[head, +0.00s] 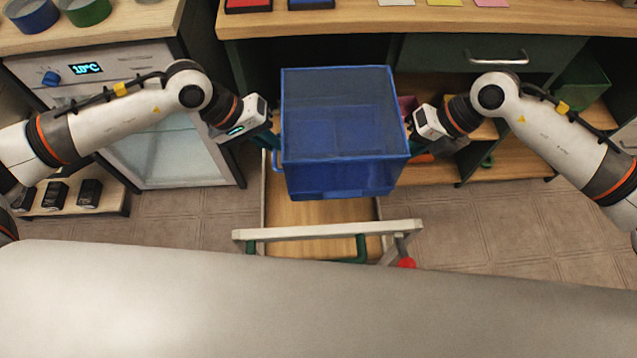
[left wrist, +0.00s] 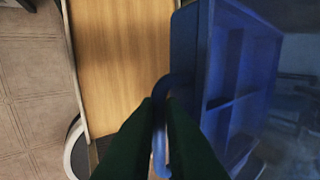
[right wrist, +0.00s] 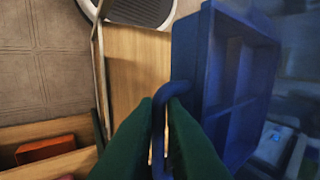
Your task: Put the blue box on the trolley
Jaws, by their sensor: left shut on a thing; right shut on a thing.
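The blue box (head: 340,125) hangs level between my two arms in the head view, above the trolley (head: 315,214) with its wooden deck. It looks empty. My left gripper (head: 272,140) is shut on the box's left handle, and this handle shows between the fingers in the left wrist view (left wrist: 160,110). My right gripper (head: 408,137) is shut on the right handle, which shows in the right wrist view (right wrist: 165,105). The trolley deck shows below the box in both wrist views, with a gap between them. The box hides the deck's far part in the head view.
The trolley's pale push bar (head: 328,230) crosses its near end. A workbench (head: 430,22) with trays and coloured cards stands behind, with shelves below. A cabinet with a display (head: 88,68) stands at left. Tiled floor (head: 490,225) is clear right of the trolley.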

